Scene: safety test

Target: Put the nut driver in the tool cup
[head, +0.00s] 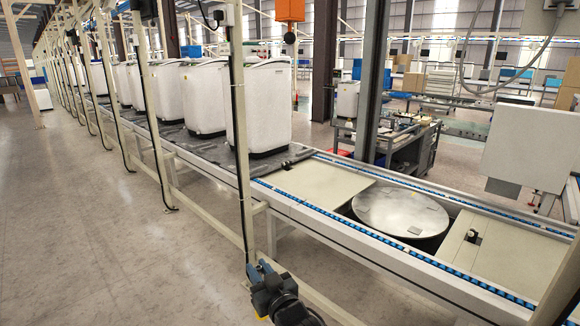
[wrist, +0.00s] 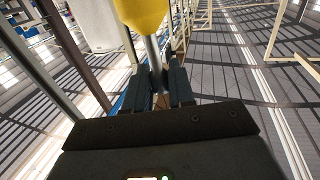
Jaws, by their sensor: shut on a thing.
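The nut driver (wrist: 142,14) shows in the wrist view, with a thick yellow handle at the top edge and a grey metal shaft running down between my fingers. My gripper (wrist: 158,80) is shut on the shaft, with the handle beyond the fingertips. The top of the handle is cut off by the frame. I cannot make out a tool cup in either view.
A long conveyor (head: 330,222) with blue roller edges crosses in front, carrying white appliance tubs (head: 262,105) and a round metal turntable (head: 400,210). A thin upright post (head: 240,130) stands close behind my gripper. A cluttered workbench (head: 400,140) stands beyond the conveyor. Floor at left is clear.

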